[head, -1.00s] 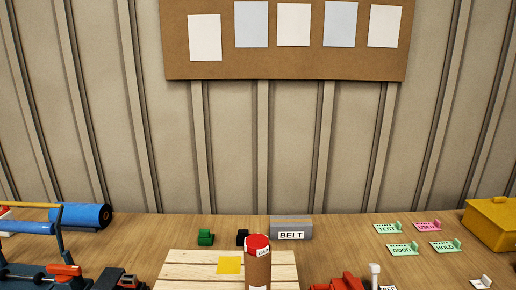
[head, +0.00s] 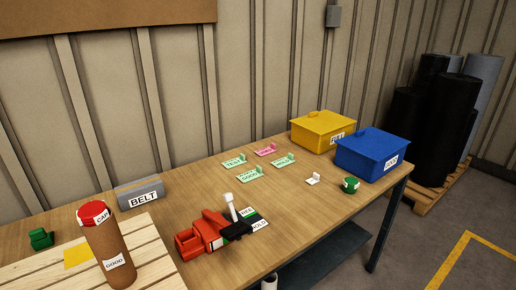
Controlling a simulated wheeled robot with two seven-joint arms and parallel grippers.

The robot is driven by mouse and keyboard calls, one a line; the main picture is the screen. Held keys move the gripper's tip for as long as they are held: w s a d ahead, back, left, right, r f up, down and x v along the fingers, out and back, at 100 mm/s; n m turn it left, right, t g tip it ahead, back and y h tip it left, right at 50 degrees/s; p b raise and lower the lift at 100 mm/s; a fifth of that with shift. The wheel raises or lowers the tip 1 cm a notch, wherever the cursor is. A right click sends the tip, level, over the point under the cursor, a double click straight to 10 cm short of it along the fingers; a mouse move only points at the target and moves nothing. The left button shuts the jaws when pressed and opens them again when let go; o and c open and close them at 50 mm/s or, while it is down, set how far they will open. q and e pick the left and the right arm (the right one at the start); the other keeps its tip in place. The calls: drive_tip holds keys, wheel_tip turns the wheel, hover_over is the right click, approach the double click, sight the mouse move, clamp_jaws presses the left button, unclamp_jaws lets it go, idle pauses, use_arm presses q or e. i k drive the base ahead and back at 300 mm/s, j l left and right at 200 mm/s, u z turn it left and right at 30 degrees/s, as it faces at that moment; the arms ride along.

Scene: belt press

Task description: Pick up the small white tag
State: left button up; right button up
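The small white tag (head: 313,180) lies on the wooden table (head: 300,208), right of the middle of the head view. It has a small raised tab at its right side. It is apart from the green-lidded round container on its right and the green tags on its left. Nothing covers it. Neither of my grippers shows in the head view.
Green tags (head: 250,174) and a pink tag (head: 266,150) lie behind the white tag. A yellow box (head: 322,132) and a blue box (head: 372,155) stand at the back right. A green round container (head: 350,185) is close by. A red tool (head: 205,236) and capped brown tube (head: 110,258) stand left.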

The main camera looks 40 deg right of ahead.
sight(315, 179)
drive_tip(key=z, duration=1.6)
drive_tip(key=j+u, duration=0.1)
drive_tip(key=u, duration=1.5)
drive_tip(key=z, duration=1.65)
drive_tip(key=i+l+z, duration=0.1)
drive_tip(key=l, duration=0.2)
drive_tip(key=i+l, duration=0.2)
drive_tip(key=l, duration=0.15)
drive_tip(key=z, duration=0.05)
